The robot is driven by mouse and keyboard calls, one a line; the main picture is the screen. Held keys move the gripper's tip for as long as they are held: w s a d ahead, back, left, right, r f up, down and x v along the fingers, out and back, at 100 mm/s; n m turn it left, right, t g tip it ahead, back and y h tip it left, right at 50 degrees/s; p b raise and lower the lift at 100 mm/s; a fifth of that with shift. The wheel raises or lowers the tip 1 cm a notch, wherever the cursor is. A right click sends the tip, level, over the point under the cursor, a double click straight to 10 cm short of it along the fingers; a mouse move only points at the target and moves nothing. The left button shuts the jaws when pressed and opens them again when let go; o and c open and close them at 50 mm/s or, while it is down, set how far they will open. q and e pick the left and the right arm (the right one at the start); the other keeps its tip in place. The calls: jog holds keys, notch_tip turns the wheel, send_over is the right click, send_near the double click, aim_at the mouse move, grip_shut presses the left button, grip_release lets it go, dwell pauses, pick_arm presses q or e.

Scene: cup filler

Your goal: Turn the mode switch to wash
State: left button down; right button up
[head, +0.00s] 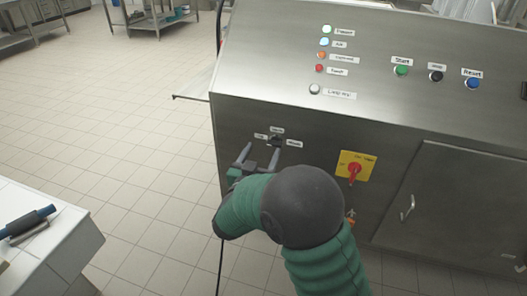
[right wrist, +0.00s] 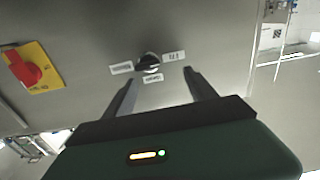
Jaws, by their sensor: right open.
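The mode switch (head: 276,142) is a small dark knob on the steel front panel, with three small labels around it. In the right wrist view the switch (right wrist: 150,64) is a round dark knob with a lighter edge, and the labels sit to its left, right and below. The lettering is too small to read surely, and I cannot tell which label the knob points to. My right gripper (head: 260,156) is open and empty in front of the panel. In the right wrist view the switch lies ahead, between the lines of the two fingers, apart from both. My left gripper is out of view.
A red rotary switch on a yellow plate (head: 355,168) sits right of the mode switch. Push buttons such as the green Start button (head: 401,70) and several lamps are above. A white counter (head: 62,250) with a blue-handled tool (head: 27,223) stands at lower left. Tiled floor between is clear.

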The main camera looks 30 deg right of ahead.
aim_at(273, 145)
jog(key=w+d+f, duration=0.1)
jog(key=d, duration=0.4)
jog(key=shift+w+d+f, duration=0.15)
jog(key=shift+w+d, duration=0.05)
jog(key=shift+d, duration=0.2)
jog(key=shift+a+r, duration=0.2)
jog(key=shift+a, duration=0.35)
jog(key=shift+a+r, duration=0.15)
jog(key=shift+a, duration=0.35)
jog(key=c, duration=0.4)
jog(key=shift+a, duration=0.15)
jog(key=shift+c, duration=1.1)
jog(key=shift+s+d, duration=0.15)
jog(key=shift+d, duration=0.5)
jog(key=c, duration=0.7)
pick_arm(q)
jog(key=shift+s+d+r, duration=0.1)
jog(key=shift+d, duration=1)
pick_arm(e)
jog(key=shift+a+f, duration=0.1)
jog(key=shift+c, duration=0.3)
